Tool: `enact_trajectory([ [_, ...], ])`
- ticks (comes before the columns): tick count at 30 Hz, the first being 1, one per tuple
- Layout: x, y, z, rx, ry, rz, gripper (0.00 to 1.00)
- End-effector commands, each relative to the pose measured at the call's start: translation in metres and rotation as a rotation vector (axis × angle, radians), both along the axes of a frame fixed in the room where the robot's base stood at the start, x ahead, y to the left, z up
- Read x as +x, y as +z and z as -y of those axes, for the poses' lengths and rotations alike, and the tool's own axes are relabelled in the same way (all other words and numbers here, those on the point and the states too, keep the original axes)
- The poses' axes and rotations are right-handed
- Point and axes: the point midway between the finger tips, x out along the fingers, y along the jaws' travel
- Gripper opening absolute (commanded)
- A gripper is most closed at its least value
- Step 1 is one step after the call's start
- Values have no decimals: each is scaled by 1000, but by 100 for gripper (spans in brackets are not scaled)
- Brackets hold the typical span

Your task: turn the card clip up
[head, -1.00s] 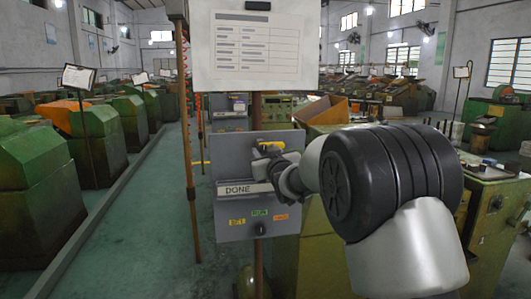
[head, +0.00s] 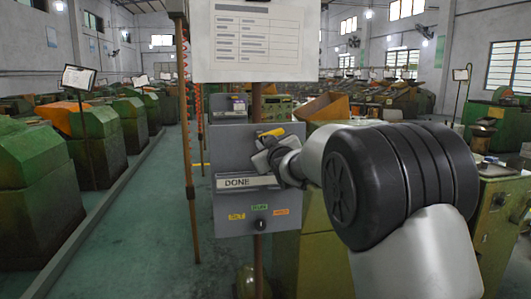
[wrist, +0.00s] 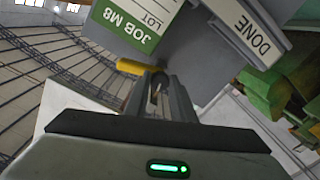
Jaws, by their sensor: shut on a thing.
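The card clip is a yellow bar (head: 272,133) on the upper part of a grey board (head: 230,150), sitting slightly tilted in the head view. In the wrist view, its yellow end (wrist: 131,67) shows beside my fingertips. My gripper (wrist: 158,82) is shut on the clip, close in front of the board; in the head view my gripper (head: 268,152) hides part of the clip's lower side. A white and green card marked JOB M8 LOT (wrist: 140,22) shows beyond the fingers in the wrist view. A DONE strip (head: 240,183) lies below the clip; it also shows in the wrist view (wrist: 255,35).
A dark knob (head: 260,224) and small coloured labels (head: 259,208) sit low on the board. A white sheet (head: 255,42) hangs above it. A brown pole (head: 190,200) stands to the left. Green machines (head: 40,190) line the left, with open floor between.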

Motion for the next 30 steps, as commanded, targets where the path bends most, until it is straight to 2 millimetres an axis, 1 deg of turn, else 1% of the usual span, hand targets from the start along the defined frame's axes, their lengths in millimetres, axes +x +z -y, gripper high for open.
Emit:
enact_trajectory([
  [1,-1,-6,-1,-42,1,16,0],
  [30,0,-1,0,-922,-1,265,0],
])
